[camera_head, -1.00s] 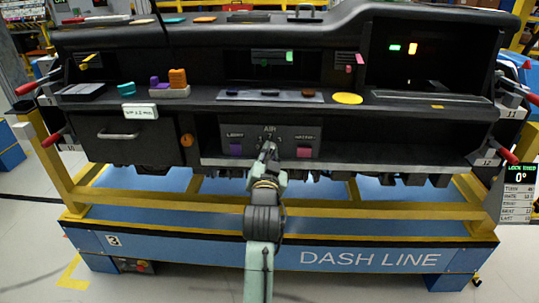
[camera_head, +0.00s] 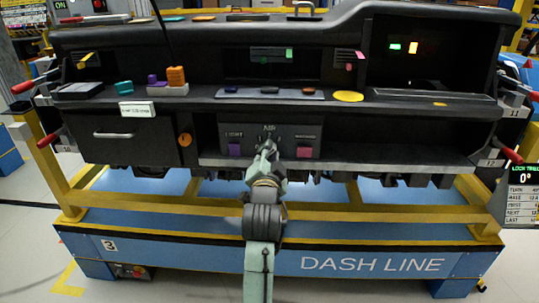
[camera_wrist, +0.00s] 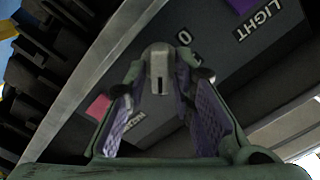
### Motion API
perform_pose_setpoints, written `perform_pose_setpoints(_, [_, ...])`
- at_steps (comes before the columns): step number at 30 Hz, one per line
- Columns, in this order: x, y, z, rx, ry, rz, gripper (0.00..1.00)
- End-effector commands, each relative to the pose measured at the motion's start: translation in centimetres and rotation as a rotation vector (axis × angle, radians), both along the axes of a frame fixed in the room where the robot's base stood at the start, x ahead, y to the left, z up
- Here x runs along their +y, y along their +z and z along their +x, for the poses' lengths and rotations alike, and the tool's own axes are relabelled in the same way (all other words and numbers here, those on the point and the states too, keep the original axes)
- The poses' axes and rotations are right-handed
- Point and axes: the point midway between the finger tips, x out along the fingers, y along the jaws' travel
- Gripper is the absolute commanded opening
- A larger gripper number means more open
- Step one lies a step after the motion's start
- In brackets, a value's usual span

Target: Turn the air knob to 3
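In the head view my gripper (camera_head: 267,150) is in front of the panel below the "AIR" label (camera_head: 269,127) and hides the knob.
A purple button (camera_head: 234,150) marked LIGHT is left of the knob, and a pink one (camera_head: 304,152) is right. An orange knob (camera_head: 185,140) sits farther left. A shelf lip (camera_head: 370,161) runs just below the panel.

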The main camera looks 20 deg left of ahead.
Motion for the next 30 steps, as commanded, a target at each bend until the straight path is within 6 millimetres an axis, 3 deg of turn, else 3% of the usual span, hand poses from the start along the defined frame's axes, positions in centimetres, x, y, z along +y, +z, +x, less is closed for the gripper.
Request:
perform_pose_setpoints(3, [0.0,0.0,0.0,0.000,0.000,-0.001,0.33])
perform_pose_setpoints(14, [-0.1,0.0,-0.5,-0.001,-0.001,-0.002,0.33])
perform_pose_setpoints(24, [-1.6,0.0,-5.6,-0.001,0.001,-0.002,0.33])
perform_pose_setpoints(30, [-2.1,0.0,-7.1,-0.001,-0.001,-0.002,0.33])
